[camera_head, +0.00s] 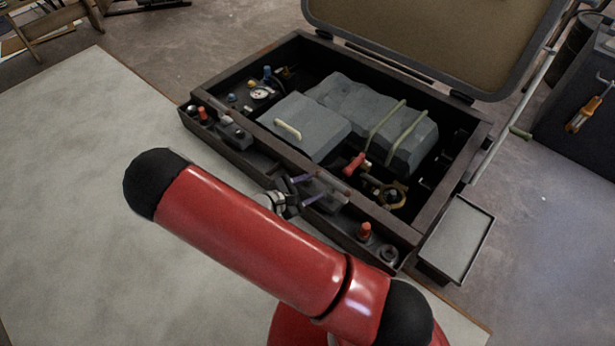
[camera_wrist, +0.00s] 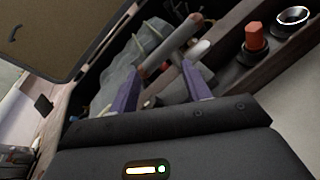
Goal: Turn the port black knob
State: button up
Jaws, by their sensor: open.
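My gripper (camera_head: 317,187) is over the front ledge of the open dark case (camera_head: 290,190), near its middle. In the wrist view its purple fingers (camera_wrist: 161,70) are apart. A grey bar with a reddish end (camera_wrist: 165,55) and a pale rounded piece (camera_wrist: 199,49) show beyond the fingertips; I cannot tell whether they touch. A dark round fitting (camera_head: 389,253) sits at the ledge's right end and shows with a bright rim in the wrist view (camera_wrist: 293,17). Small dark fittings (camera_head: 191,110) are at the left end. I cannot tell which is the port black knob.
An orange-red knob (camera_head: 364,231) stands beside the right round fitting; another (camera_head: 203,114) is at the left end. Grey covered blocks (camera_head: 345,105), a red handle (camera_head: 354,163) and a gauge (camera_head: 261,93) are inside. The lid (camera_head: 440,35) stands open behind. A tray (camera_head: 457,240) is at right.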

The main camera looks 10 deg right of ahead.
aim_at(306, 182)
jog(key=w+a+f+n+t+y+p, duration=0.1)
jog(key=w+a+f+n+t+y, duration=0.2)
jog(key=f+n+t, duration=0.75)
jog(key=shift+n+g+y, duration=0.3)
jog(key=shift+n+g, duration=0.25)
jog(key=shift+g, duration=0.1)
jog(key=x, duration=0.2)
jog(key=r+x, duration=0.1)
jog(key=x, duration=0.5)
jog(key=shift+s+d+r+b, duration=0.2)
jog(key=shift+r+b, duration=0.1)
jog(key=shift+r, duration=0.05)
jog(key=shift+c, duration=0.5)
jog(key=c, duration=0.9)
